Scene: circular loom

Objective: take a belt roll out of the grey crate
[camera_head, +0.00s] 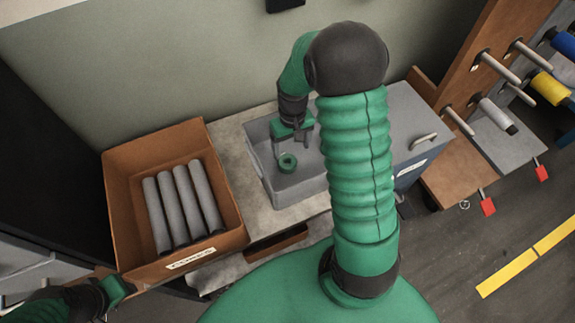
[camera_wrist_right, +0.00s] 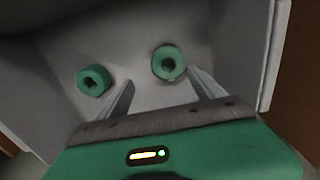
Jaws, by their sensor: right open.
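The grey crate (camera_head: 297,192) stands on the pale bench, and its inside fills most of the right wrist view (camera_wrist_right: 62,42). A green belt roll (camera_head: 287,163) lies in it. The right wrist view shows two such ring-shaped rolls, one at the left (camera_wrist_right: 94,80) and one near the middle (camera_wrist_right: 169,63). My right gripper (camera_head: 297,143) is open and points down over the crate. In the right wrist view its fingers (camera_wrist_right: 160,80) hold nothing, and the middle roll shows just beyond and between their tips. My left gripper (camera_head: 115,289) is at the lower left; its fingers are not clear.
A brown box (camera_head: 120,210) with several grey cylinders (camera_head: 182,205) stands left of the crate. A grey lidded unit with a handle (camera_head: 423,140) is right of it. A wooden rack (camera_head: 480,85) with pegs and coloured spools stands at the far right. My right arm hides part of the bench.

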